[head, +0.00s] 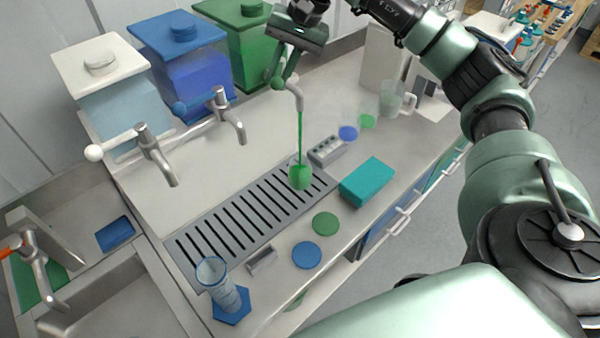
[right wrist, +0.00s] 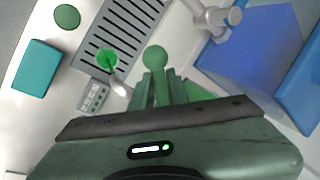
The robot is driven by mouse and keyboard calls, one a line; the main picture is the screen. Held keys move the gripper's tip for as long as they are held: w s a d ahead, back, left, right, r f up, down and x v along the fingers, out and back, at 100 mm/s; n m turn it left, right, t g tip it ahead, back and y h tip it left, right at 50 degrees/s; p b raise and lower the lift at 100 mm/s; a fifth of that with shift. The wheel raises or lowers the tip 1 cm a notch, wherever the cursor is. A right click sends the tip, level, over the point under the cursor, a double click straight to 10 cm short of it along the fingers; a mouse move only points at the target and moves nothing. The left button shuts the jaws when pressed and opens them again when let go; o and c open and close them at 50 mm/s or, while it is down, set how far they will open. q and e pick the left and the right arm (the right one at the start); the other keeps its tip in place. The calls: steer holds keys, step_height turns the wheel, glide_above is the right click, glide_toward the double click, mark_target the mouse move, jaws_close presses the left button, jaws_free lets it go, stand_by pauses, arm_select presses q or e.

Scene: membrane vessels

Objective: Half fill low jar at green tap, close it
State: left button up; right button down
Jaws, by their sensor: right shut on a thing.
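The low jar (head: 301,178) stands on the slotted drain grate (head: 215,237) under the green tap (head: 296,92). A thin green stream runs from the spout into it. The jar holds green liquid, but its exact level is hard to tell. In the right wrist view the jar (right wrist: 107,60) shows green from above, beside the spout (right wrist: 118,86). My right gripper (head: 284,72) is shut on the green tap's handle; its round green knob (right wrist: 155,59) sticks out past the fingers. A flat green disc (head: 325,223), perhaps a lid, lies on the counter. My left gripper is not in view.
Green (head: 240,50), blue (head: 185,75) and white (head: 105,80) tanks stand behind the taps. A teal block (head: 367,181), a blue disc (head: 307,255) and a small grey device (head: 327,151) lie around the grate. A tall clear vessel (head: 222,287) stands front left, a jug (head: 393,99) back right.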

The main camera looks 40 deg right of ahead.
steer(key=shift+w+a+f+m+b, duration=0.1)
steer(key=shift+w+a+m+b, duration=0.2)
steer(key=shift+m, duration=0.4)
steer(key=w+m+h, duration=0.1)
steer(key=m, duration=0.1)
steer(key=w+a+m+t+h, duration=0.1)
steer(key=m, duration=0.2)
steer(key=w+m+h, duration=0.1)
steer(key=m, duration=0.2)
steer(key=shift+a+r+t, duration=0.2)
steer(key=shift+a+t, duration=0.1)
steer(key=shift+t, duration=0.1)
steer(key=c, duration=1.4)
jaws_free()
steer(key=shift+w+a+f, duration=0.1)
